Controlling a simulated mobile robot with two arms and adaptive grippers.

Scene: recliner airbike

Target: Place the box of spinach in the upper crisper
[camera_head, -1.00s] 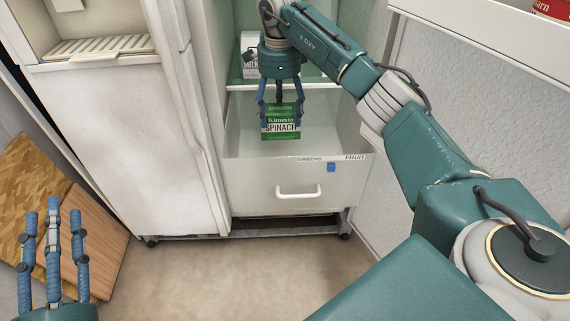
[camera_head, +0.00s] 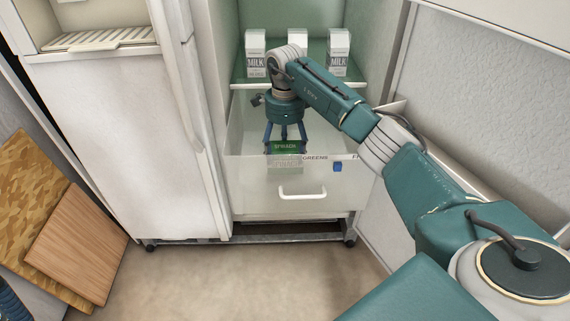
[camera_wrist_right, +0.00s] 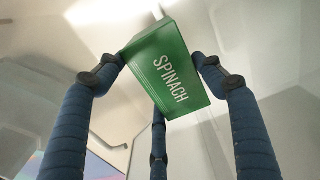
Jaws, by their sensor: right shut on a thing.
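My right gripper (camera_head: 286,143) is shut on the green box of spinach (camera_head: 287,147) and points down into the open crisper drawer (camera_head: 245,190). The box's lower part shows faintly through the drawer's translucent front. In the right wrist view, the fingers (camera_wrist_right: 160,85) close around the box (camera_wrist_right: 170,72), whose green face reads SPINACH and sits tilted. Whether the box touches the drawer floor cannot be told. The drawer front has a white handle and the labels GREENS and FRUIT. Only a bit of my left gripper (camera_head: 12,303) shows at the lower left edge.
Milk cartons (camera_head: 256,54) stand on the glass shelf (camera_head: 240,75) above the drawer. The freezer door (camera_head: 130,140) is on the left, with wooden boards (camera_head: 85,240) leaning beside it. The floor (camera_head: 250,280) in front is clear.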

